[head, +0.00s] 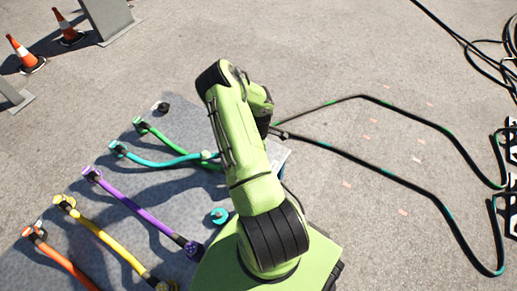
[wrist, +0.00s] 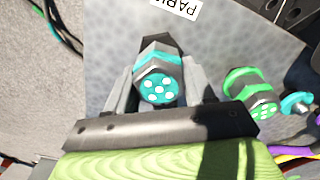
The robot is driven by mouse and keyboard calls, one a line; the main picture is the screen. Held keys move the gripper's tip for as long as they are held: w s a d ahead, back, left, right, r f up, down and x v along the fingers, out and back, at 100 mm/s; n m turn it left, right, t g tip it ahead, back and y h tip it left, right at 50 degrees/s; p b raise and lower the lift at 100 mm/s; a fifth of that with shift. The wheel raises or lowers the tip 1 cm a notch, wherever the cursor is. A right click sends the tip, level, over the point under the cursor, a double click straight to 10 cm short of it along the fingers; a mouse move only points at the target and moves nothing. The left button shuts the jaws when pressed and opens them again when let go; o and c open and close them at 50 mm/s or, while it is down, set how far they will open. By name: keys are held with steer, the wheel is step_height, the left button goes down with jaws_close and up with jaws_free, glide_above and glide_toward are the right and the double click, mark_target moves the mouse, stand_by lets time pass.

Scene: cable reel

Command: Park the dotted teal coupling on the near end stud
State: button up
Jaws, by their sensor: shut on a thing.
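The teal coupling (wrist: 158,85) shows in the wrist view, with pale dots on its round teal face and a grey hexagonal body. My gripper (wrist: 160,73) is shut around it, a finger on each side, above the grey panel. In the head view my arm hides the gripper and the coupling. A short teal-topped piece (head: 220,215), possibly a stud, stands on the panel left of my arm. A similar teal piece (wrist: 297,103) shows at the right of the wrist view. I cannot tell for sure which is the near end stud.
A green dotted coupling (wrist: 255,95) stands right of my gripper. Teal (head: 160,162), purple (head: 140,212), yellow (head: 105,240) and orange (head: 65,262) hoses cross the panel (head: 22,262). Black cables (head: 420,120) lie on the ground at right.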

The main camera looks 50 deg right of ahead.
steer(key=shift+f+b, duration=0.4)
steer(key=shift+f, duration=0.1)
steer(key=o, duration=1.2)
steer(key=shift+o, duration=0.2)
